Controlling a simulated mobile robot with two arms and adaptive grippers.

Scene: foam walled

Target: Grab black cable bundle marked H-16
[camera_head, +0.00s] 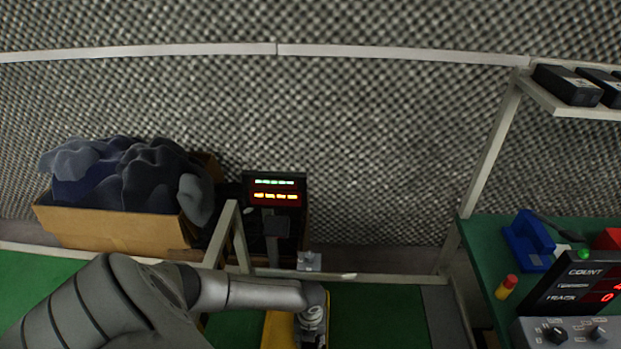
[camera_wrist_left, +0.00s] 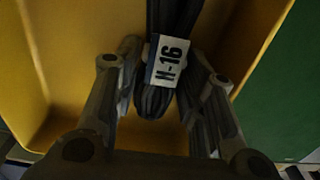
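My left gripper (camera_wrist_left: 166,100) has a finger on each side of the bundle's looped end, just below the tag. The finger pads appear to press against its sides. In the head view my left arm reaches down over the yellow bin (camera_head: 279,330), and my left wrist hides the bundle and fingertips. My right gripper is not in view.
A green surface (camera_head: 380,318) lies around the bin, with a pale frame rail behind it. At right, a green bench (camera_head: 485,260) holds a counter display (camera_head: 575,285) and a blue holder (camera_head: 527,240).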

